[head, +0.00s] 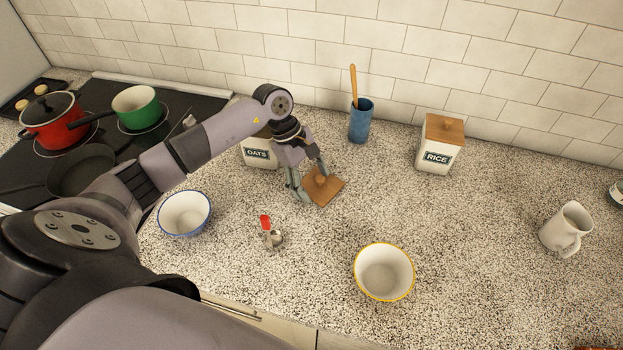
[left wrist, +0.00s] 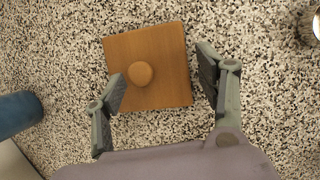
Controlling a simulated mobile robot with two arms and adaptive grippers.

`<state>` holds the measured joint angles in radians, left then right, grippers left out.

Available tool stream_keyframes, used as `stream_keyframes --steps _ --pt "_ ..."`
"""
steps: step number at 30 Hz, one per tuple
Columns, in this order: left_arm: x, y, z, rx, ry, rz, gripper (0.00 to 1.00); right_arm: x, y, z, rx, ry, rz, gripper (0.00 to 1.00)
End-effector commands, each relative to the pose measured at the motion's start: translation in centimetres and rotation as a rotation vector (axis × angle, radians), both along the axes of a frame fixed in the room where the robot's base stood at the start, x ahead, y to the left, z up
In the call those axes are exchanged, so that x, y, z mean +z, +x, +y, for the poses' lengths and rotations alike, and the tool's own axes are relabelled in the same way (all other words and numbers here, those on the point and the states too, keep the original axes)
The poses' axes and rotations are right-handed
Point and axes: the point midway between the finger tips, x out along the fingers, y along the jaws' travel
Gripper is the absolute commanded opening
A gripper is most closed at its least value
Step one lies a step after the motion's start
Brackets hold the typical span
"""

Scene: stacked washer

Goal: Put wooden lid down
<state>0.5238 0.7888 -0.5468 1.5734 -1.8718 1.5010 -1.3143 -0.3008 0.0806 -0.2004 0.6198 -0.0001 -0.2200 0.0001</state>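The wooden lid (head: 327,188) is a square brown board with a round knob, lying on the speckled counter in front of the oats canister (head: 258,152). It also shows in the left wrist view (left wrist: 165,82), flat on the counter. My left gripper (head: 312,187) is right at the lid. In the left wrist view the fingers of my left gripper (left wrist: 163,82) are spread wide, one near the knob's left side and one beyond the lid's right edge, with the knob free between them. The oats canister is partly hidden behind my left arm. My right gripper is not in view.
A rice canister (head: 438,146) with a wooden lid and a blue utensil holder (head: 360,122) stand at the back. A blue-rimmed bowl (head: 185,214), a red-handled scoop (head: 270,233), a yellow-rimmed bowl (head: 384,272) and a white pitcher (head: 566,229) stand around. The counter's middle right is clear.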

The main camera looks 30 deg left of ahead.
Motion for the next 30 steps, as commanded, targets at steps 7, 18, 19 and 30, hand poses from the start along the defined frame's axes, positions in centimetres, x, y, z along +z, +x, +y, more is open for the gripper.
stream_keyframes --steps 7,18,19,30 --pt "0.0 0.0 0.0 0.000 0.000 0.000 0.70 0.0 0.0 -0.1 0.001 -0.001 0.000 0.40" --pt "2.2 0.2 0.6 0.000 0.003 -0.006 0.70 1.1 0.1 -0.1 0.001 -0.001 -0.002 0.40" --pt "2.8 0.1 0.9 0.001 0.003 -0.007 0.70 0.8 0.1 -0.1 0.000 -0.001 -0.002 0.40" --pt "10.2 -0.2 3.9 0.000 0.002 -0.003 0.70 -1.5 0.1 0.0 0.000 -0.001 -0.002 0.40"
